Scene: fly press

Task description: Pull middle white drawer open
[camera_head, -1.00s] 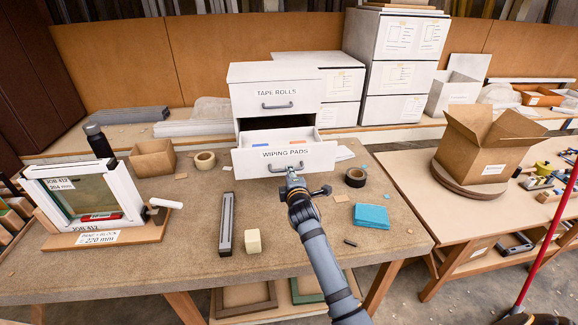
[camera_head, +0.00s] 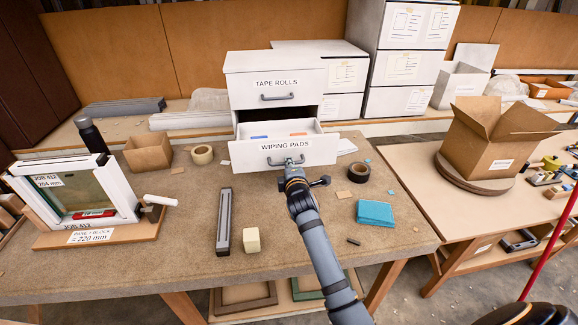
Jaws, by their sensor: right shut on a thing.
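The white drawer cabinet (camera_head: 275,75) stands on the workbench in the head view. Its upper drawer, labelled "TAPE ROLLS", is shut. The drawer labelled "WIPING PADS" (camera_head: 250,155) is pulled out, and blue and orange items show inside it. My right gripper (camera_head: 288,164) is shut on the grey handle (camera_head: 273,161) of the "WIPING PADS" drawer. The fingertips partly cover the handle. My left gripper is not in view.
A black tape roll (camera_head: 358,172) and a blue pad stack (camera_head: 375,214) lie right of my right arm. A grey bar (camera_head: 224,222) and a cream block (camera_head: 251,240) lie to its left. A framed window piece (camera_head: 75,198) stands at the far left.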

